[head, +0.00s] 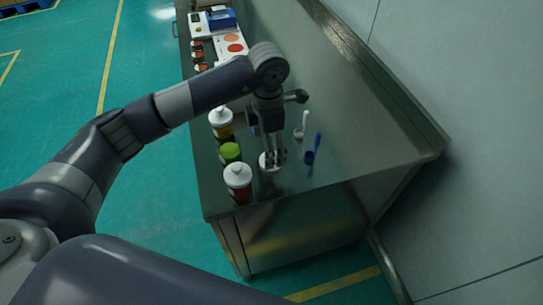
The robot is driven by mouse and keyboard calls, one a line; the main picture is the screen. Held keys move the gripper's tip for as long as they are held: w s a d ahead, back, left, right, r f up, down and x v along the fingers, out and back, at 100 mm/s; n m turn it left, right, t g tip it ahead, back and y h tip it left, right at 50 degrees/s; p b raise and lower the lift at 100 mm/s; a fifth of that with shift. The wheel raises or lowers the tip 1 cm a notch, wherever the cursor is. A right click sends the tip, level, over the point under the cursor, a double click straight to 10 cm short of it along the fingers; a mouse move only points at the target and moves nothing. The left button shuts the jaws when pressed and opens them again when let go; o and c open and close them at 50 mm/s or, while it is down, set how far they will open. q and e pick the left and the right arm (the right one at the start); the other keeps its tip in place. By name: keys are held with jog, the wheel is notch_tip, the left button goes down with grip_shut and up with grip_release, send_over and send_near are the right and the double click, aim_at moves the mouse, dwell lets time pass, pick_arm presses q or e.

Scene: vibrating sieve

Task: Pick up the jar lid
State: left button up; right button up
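A small white round thing that looks like the jar lid (263,162) is low on the steel worktop near its front end, partly hidden by my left gripper (273,160). The gripper points down from above, with its fingertips at the lid. I cannot tell whether the fingers touch it or are closed on it. Three jars stand just to the left: a white-topped jar with yellow contents (221,124), a green-topped jar (230,152) and a white-topped jar with dark red contents (238,180). My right gripper is not in view.
A white spoon or scoop (304,122) and a blue scoop (312,151) lie right of the gripper. A blue and white device (221,19), a white board with red discs (233,42) and small bottles (198,55) stand farther back. The worktop's right side (360,120) is clear.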

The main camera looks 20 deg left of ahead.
aim_at(261, 161)
pick_arm(q)
notch_tip(261, 161, down, 4)
jog(key=shift+s+r+p, duration=0.15)
jog(key=shift+p, duration=0.7)
jog(key=shift+f, duration=0.55)
jog(key=c, duration=0.9)
